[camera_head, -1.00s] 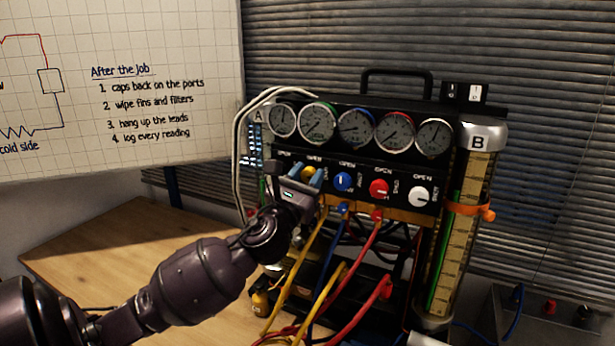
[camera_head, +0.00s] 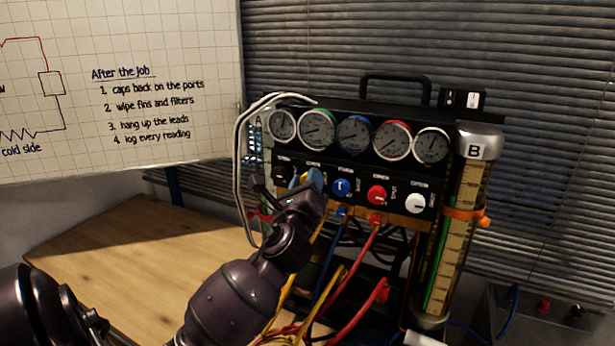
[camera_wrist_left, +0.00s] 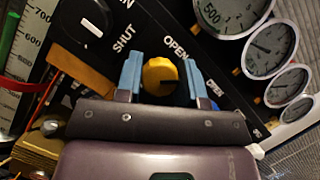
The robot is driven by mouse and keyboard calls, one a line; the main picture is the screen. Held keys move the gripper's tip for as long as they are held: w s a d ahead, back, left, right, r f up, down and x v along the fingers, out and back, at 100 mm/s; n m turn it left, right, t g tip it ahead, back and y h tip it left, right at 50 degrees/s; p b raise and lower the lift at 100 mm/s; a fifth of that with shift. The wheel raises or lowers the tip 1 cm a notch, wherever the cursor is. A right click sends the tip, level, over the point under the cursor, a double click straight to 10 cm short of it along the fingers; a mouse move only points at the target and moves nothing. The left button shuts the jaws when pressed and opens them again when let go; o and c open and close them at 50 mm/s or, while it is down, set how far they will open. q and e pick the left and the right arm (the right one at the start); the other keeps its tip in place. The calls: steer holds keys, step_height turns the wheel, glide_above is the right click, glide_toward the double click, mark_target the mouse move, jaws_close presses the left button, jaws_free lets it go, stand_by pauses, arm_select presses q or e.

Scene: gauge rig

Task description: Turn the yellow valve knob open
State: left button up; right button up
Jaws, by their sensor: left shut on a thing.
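The yellow valve knob (camera_wrist_left: 160,76) sits between the blue fingertips of my left gripper (camera_wrist_left: 162,82) in the left wrist view. The fingers are shut on it, one at each side. A dark mark shows on the knob's face, and an OPEN label is printed on the black panel just above it in that view. In the head view my left gripper (camera_head: 307,180) is at the panel, left of the blue knob, and hides most of the yellow knob. My right gripper is not in view.
A blue knob (camera_head: 342,188), a red knob (camera_head: 377,195) and a white knob (camera_head: 415,203) follow to the right. Gauges (camera_head: 354,135) line the panel above. Yellow, blue and red hoses (camera_head: 357,262) hang below. The wooden table (camera_head: 130,262) is clear at left.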

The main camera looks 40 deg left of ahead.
arm_select(q)
steer(key=n+g, duration=0.1)
steer(key=n, duration=0.2)
steer(key=n+g+y, duration=0.1)
steer(key=n, duration=0.2)
steer(key=shift+g, duration=0.3)
steer(key=n+g, duration=0.1)
steer(key=n, duration=0.4)
steer(key=shift+g, duration=0.4)
steer(key=o, duration=0.9)
steer(key=shift+s, duration=0.1)
steer(key=b+v, duration=0.1)
steer(key=v, duration=0.9)
steer(key=shift+s+d, duration=0.2)
steer(key=shift+d, duration=0.1)
